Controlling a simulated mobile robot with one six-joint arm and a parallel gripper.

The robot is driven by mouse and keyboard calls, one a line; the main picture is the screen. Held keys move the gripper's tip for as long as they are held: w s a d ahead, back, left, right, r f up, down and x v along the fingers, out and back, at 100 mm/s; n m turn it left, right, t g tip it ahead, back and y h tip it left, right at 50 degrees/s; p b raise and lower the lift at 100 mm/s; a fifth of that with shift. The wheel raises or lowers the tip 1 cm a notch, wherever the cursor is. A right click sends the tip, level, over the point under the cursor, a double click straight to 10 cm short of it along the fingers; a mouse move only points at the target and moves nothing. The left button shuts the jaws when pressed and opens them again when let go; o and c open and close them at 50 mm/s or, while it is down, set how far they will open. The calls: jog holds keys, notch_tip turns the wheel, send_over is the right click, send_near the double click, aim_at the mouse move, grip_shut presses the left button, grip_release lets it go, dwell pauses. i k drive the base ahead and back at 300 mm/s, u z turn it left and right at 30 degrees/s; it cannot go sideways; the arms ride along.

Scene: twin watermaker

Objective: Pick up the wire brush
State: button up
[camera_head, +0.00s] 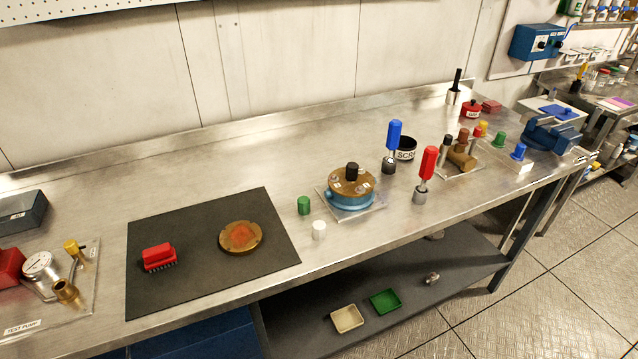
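A brush with a red back and dark bristles (158,256) lies bristles down on the left part of a dark grey mat (200,290). It appears to be the wire brush. A round brass-coloured disc with an orange-red centre (240,237) lies on the same mat to the right of the brush, apart from it. The mat lies on a long steel workbench (210,190). My gripper does not show in this view.
Left of the mat are a test pump board (80,310) with a gauge and a dark grey box (20,212). Right of it stand green (304,205) and white (319,230) caps, a blue-based brass assembly (350,190), and blue-handled (393,140) and red-handled (427,165) tools.

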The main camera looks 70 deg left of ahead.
aim_at(162, 254)
jog(key=z, duration=0.8)
jog(key=k, duration=0.15)
jog(key=u, duration=2.55)
jog(key=k, duration=0.15)
jog(key=u, duration=2.1)
jog(key=k, duration=0.3)
jog(key=u, duration=1.6)
